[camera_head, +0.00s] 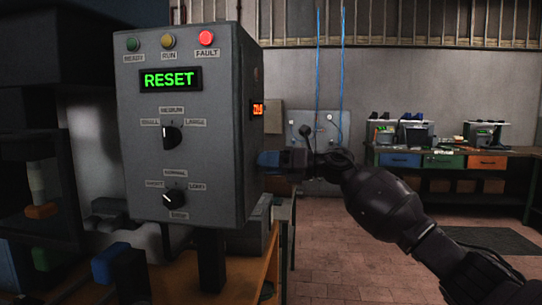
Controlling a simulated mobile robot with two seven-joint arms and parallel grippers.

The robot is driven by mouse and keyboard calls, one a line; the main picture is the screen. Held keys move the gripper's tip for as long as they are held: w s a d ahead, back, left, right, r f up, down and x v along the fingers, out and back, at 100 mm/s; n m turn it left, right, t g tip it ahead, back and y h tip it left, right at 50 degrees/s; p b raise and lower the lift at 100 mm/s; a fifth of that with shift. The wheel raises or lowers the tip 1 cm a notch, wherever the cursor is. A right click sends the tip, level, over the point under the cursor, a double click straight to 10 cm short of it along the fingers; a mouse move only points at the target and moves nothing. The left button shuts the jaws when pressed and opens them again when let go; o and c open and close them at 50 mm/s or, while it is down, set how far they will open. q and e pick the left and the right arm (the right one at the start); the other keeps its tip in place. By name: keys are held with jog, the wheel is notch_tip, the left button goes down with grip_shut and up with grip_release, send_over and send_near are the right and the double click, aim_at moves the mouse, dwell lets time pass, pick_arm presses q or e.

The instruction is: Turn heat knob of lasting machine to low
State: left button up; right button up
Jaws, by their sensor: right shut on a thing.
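The lasting machine's grey control box (220,205) stands left of centre, with its front and right side showing. A small orange display (257,108) is on the right side. My right gripper (270,159), with blue at its fingertips, reaches in from the right and is shut against that side, below the display. The heat knob is hidden behind the fingers, so its setting cannot be read. My left gripper is not in view.
The front has a green RESET display (170,79), a lit red FAULT lamp (206,38), an upper size knob (171,138) and a lower knob (174,199). A workbench (450,155) stands far right. The floor (350,260) between is open.

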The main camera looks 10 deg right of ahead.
jog(key=m+p, duration=0.4)
jog(key=m, duration=0.2)
dwell(0.6)
jog(key=o, duration=0.9)
